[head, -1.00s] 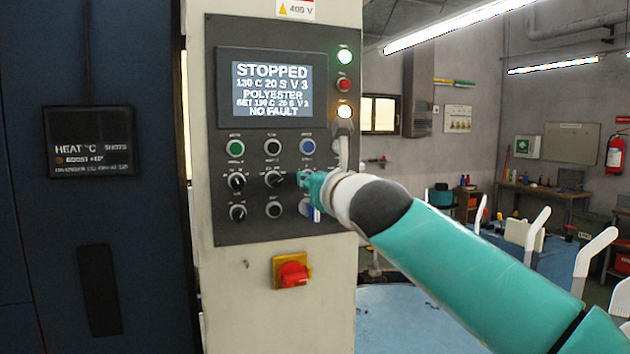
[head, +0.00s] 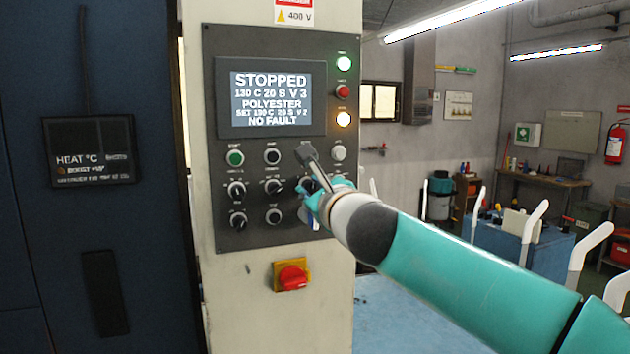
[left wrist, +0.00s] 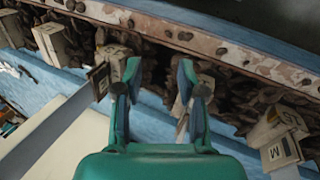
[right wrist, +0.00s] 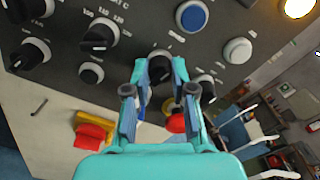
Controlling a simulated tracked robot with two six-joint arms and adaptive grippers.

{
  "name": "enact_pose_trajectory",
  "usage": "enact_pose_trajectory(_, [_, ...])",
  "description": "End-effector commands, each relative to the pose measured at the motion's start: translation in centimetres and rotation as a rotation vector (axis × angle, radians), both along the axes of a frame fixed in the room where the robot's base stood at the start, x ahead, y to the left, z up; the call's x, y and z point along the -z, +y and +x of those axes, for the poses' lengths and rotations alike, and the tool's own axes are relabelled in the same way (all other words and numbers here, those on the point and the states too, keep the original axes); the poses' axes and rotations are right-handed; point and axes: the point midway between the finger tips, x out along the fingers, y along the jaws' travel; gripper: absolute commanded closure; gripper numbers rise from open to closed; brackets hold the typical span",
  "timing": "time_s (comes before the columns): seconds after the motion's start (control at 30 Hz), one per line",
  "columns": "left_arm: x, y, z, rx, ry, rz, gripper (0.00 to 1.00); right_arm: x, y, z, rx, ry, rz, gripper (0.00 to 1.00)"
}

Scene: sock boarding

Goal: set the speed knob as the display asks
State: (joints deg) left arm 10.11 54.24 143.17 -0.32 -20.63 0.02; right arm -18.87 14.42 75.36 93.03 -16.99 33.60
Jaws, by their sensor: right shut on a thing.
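The control panel's display (head: 271,98) reads STOPPED, 130 C 20 S V 3, POLYESTER, then a smaller SET line that seems to end in V 2, and NO FAULT. The speed knob (right wrist: 160,62) is a dark knob at the right of the knob row. My right gripper (right wrist: 160,72) is shut on it, a finger on each side. In the head view my right gripper (head: 314,192) hides most of that knob, so I cannot read its pointer. My left gripper (left wrist: 160,82) is open and empty, in front of a row of pale boards.
Other knobs (head: 236,189) sit close to the left, with green (head: 235,158) and black buttons above. A blue button (right wrist: 192,16) and a white button (right wrist: 238,50) are near my right gripper. A red switch on a yellow plate (head: 291,277) is below the panel.

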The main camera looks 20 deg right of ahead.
Motion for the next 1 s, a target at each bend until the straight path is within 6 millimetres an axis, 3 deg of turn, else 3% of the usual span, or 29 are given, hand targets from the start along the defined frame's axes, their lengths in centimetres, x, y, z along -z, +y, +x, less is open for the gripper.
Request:
enact_pose_trajectory(0.4, [-1.24,0.00,0.00,0.000,0.000,0.000,0.60,0.10,0.16,-0.01,-0.004,-0.005,-0.188,1.00])
enact_pose_trajectory(0.87, [-1.27,0.00,0.00,0.000,0.000,0.000,0.60,0.25,0.20,0.00,-0.004,-0.004,-0.204,1.00])
enact_pose_trajectory(0.9, [-1.27,0.00,0.00,0.000,0.000,0.000,0.60,0.25,0.20,0.01,-0.004,-0.004,-0.204,0.72])
enact_pose_trajectory(1.0, [-1.27,0.00,0.00,0.000,0.000,0.000,0.60,0.24,0.18,0.00,-0.004,-0.004,-0.203,0.56])
